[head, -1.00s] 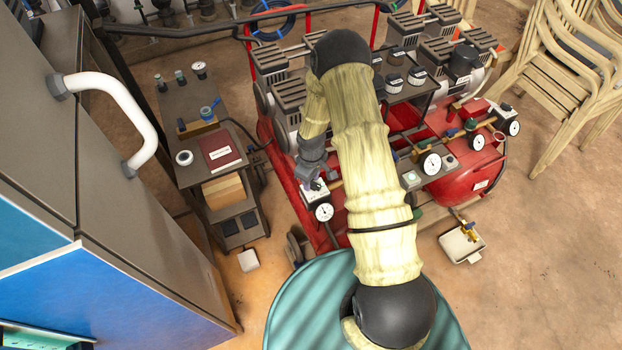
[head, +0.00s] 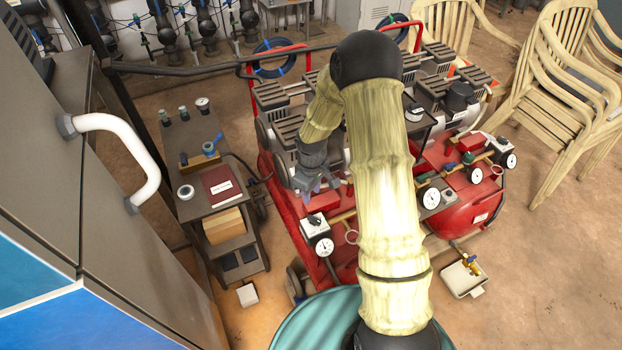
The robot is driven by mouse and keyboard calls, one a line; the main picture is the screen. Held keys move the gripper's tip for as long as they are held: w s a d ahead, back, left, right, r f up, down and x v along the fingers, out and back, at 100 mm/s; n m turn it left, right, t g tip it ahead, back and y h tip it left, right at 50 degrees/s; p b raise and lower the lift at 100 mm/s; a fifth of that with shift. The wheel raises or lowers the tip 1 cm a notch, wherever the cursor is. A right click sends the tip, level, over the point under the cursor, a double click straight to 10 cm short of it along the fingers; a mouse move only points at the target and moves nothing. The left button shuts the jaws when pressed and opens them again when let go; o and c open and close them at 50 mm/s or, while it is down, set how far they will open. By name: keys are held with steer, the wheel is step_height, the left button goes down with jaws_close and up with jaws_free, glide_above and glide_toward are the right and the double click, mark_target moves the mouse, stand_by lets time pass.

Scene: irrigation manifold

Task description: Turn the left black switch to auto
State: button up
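The left black switch (head: 314,219) is a small dark knob on top of a white box at the front left of the red compressor. A round white gauge (head: 324,246) is fixed to the front of this box. The knob is too small to tell which way it points, and I cannot read any auto mark. My gripper (head: 315,190) is above and behind the box, apart from the knob, pointing down. Its fingers are small and dark here, so I cannot tell whether they are open or shut. I see nothing held in it.
The red compressor (head: 463,205) carries more gauges, including one (head: 429,197) right of my arm. A dark cart (head: 190,212) with a red book (head: 221,185) stands left. A grey cabinet with a white handle (head: 150,170) is nearer left. Stacked chairs (head: 560,95) stand at the right.

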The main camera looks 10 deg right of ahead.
step_height(320, 180, up, 5)
stand_by(0.6)
steer(key=s+r+m+t, duration=0.3)
steer(key=s+r+m, duration=0.5)
steer(key=s+r, duration=0.8)
steer(key=w+p+v, duration=0.1)
steer(key=p+v, duration=1)
steer(key=p, duration=0.2)
steer(key=shift+w+d, duration=0.2)
steer(key=shift+d, duration=0.1)
steer(key=shift+w+r, duration=0.1)
